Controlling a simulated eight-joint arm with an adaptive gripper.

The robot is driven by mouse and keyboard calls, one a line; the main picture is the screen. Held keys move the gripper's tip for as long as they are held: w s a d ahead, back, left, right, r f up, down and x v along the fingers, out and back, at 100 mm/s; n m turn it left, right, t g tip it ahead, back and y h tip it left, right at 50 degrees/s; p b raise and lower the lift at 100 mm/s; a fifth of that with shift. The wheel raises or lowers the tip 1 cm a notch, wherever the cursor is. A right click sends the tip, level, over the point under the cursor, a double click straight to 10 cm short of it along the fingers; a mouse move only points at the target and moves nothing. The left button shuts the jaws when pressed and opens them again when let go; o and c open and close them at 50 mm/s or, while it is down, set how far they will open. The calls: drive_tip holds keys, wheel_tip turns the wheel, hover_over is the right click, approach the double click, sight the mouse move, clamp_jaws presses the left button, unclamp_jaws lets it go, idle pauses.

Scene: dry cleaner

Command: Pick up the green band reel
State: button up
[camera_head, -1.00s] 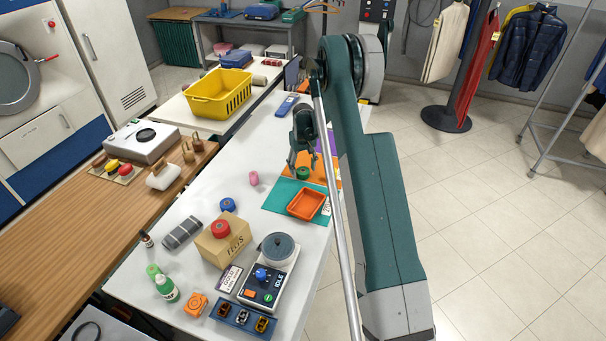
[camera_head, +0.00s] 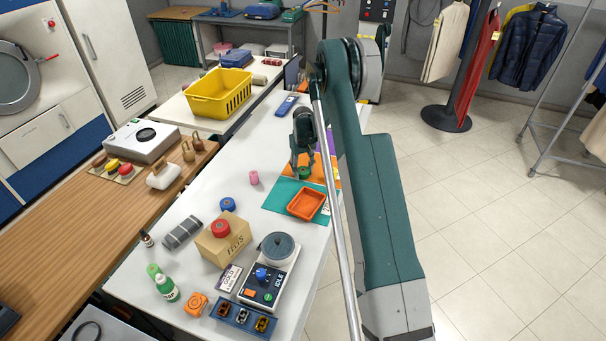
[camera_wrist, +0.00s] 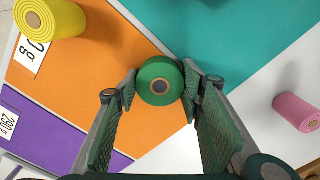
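In the head view the reel (camera_head: 304,172) shows low between the fingers of my gripper (camera_head: 301,170), near the orange mat (camera_head: 325,181). I see no clear gap under it, and cannot tell whether it is raised.
A yellow reel (camera_wrist: 52,18) lies on the orange area, left of the gripper. A pink reel (camera_wrist: 297,112) lies on the white table to the right. An orange tray (camera_head: 306,204) sits on the teal mat (camera_head: 281,195). A cardboard box (camera_head: 224,240) stands nearer the front.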

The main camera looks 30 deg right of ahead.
sight(303, 170)
drive_tip(key=shift+r, duration=0.1)
drive_tip(key=shift+c, duration=0.7)
drive_tip(key=shift+r, duration=4.9)
drive_tip(key=shift+s, duration=0.15)
